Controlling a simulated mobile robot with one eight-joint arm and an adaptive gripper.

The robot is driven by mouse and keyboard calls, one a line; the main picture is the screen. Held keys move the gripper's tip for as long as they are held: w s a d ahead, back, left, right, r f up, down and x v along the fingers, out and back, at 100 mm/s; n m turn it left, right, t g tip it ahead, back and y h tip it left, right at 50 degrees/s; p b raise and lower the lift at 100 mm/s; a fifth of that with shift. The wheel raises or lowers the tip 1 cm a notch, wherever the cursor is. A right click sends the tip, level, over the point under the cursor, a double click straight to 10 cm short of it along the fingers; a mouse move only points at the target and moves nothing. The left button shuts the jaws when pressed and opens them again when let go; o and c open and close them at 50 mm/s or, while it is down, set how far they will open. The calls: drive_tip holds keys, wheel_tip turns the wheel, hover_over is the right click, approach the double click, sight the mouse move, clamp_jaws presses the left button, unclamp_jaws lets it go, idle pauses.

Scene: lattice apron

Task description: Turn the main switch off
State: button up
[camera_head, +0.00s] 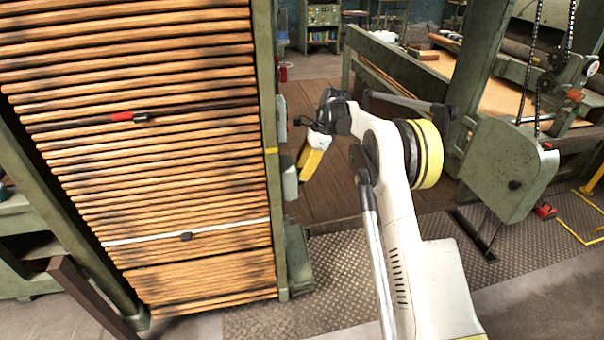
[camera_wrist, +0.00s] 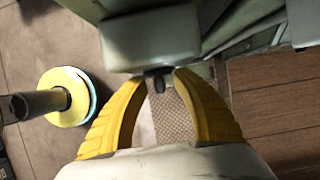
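A small dark lever (camera_wrist: 158,84), which looks like the main switch, sticks out below a grey-green box (camera_wrist: 150,40) in the wrist view. In the head view the box (camera_head: 290,181) sits on the side of the green machine post; the lever cannot be made out there. My gripper (camera_wrist: 160,78) has its two yellow fingers on either side of the lever, with the fingertips close to the underside of the box. A gap shows between the tips, wider than the lever. My gripper (camera_head: 303,178) also shows beside the box in the head view. Contact cannot be told.
A large slatted wooden panel (camera_head: 150,170) in a green frame stands left of my arm. A green machine with chains (camera_head: 512,165) stands at the right. A second grey box (camera_head: 282,118) sits higher on the post. Patterned metal plate (camera_head: 340,255) covers the floor below.

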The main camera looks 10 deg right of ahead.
drive_tip(key=shift+c, duration=0.5)
clamp_jaws()
drive_tip(key=shift+s+t, duration=0.15)
drive_tip(key=shift+t, duration=0.25)
drive_tip(key=f+n+t+b, duration=0.1)
drive_tip(key=t, duration=0.4)
drive_tip(key=s+n+t+y+b, duration=0.1)
drive_tip(key=n+t+b, duration=0.1)
drive_tip(key=t, duration=0.3)
drive_tip(key=s+f+n+t+y+b, duration=0.1)
drive_tip(key=t+b, duration=0.1)
drive_tip(key=t, duration=0.3)
drive_tip(key=shift+s+f+t, duration=0.15)
drive_tip(key=shift+f+t, duration=0.15)
drive_tip(key=shift+t, duration=0.1)
drive_tip(key=shift+n, duration=0.3)
